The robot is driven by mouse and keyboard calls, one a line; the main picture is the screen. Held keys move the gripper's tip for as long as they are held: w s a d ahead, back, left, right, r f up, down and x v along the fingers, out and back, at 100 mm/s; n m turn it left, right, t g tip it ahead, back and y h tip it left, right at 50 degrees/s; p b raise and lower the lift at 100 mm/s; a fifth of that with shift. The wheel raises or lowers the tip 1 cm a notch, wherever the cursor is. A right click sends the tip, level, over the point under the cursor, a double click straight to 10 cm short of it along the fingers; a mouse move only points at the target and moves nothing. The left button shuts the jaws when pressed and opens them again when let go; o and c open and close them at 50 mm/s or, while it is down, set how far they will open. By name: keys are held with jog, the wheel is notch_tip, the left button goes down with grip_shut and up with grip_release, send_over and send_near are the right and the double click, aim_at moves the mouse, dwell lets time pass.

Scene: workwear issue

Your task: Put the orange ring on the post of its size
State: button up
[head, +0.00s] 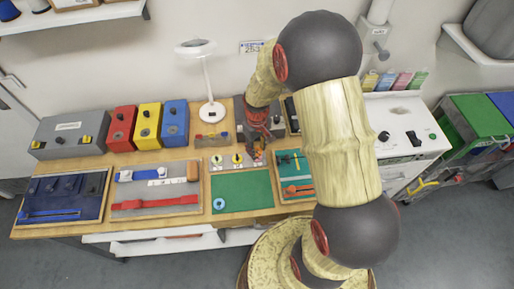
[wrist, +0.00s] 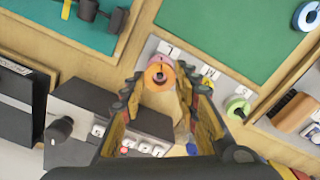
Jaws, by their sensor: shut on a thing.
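My gripper (wrist: 160,84) is shut on the orange ring (wrist: 153,73), which sits between its fingertips. In the head view my gripper (head: 258,153) is over the right end of a grey post board (head: 227,168); the ring there is small and partly hidden. In the wrist view the board (wrist: 190,61) has labelled places in a row: a pink one (wrist: 163,61) right by the ring, a yellow one (wrist: 207,86), and a green one (wrist: 237,107). The ring overlaps the pink place; I cannot tell whether it is around a post there or above it.
A blue ring (head: 219,204) lies on the green mat (head: 245,190) in front of the board. A grey box with buttons (wrist: 85,122) stands close behind my gripper. Tool trays (head: 155,206) lie left and right. A white lamp (head: 211,110) stands behind. Most of the mat is clear.

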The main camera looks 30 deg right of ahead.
jog(key=shift+f, duration=0.15)
jog(key=o, duration=0.8)
jog(key=shift+o, duration=0.9)
jog(key=shift+o, duration=1.1)
jog(key=shift+r+p, duration=2.45)
jog(key=shift+r, duration=1.1)
